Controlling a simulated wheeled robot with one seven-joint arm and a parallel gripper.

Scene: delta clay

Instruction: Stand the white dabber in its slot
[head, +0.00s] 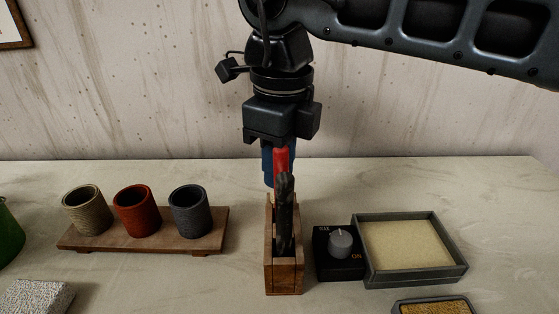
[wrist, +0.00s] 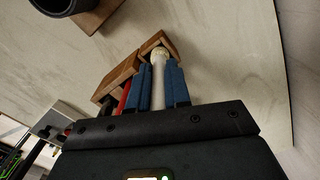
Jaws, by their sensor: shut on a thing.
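My gripper (wrist: 159,84) is shut on the white dabber (wrist: 158,92), whose pale handle runs between the two blue fingers in the wrist view. The dabber's cream end (wrist: 159,54) is at the end compartment of the wooden holder (wrist: 118,78); how deep it sits, I cannot tell. In the head view the holder (head: 284,278) stands upright on the table, with my gripper (head: 268,182) above its far end. A red-handled tool (head: 281,160) and a dark tool (head: 285,215) stand in the holder and hide most of the dabber there.
A wooden stand (head: 222,232) with three cups is left of the holder. A black box with a grey knob (head: 341,243) is close on the right, beside a grey-rimmed tray (head: 463,268). A smaller tray (head: 436,305) and a grey speckled block (head: 38,297) lie nearer.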

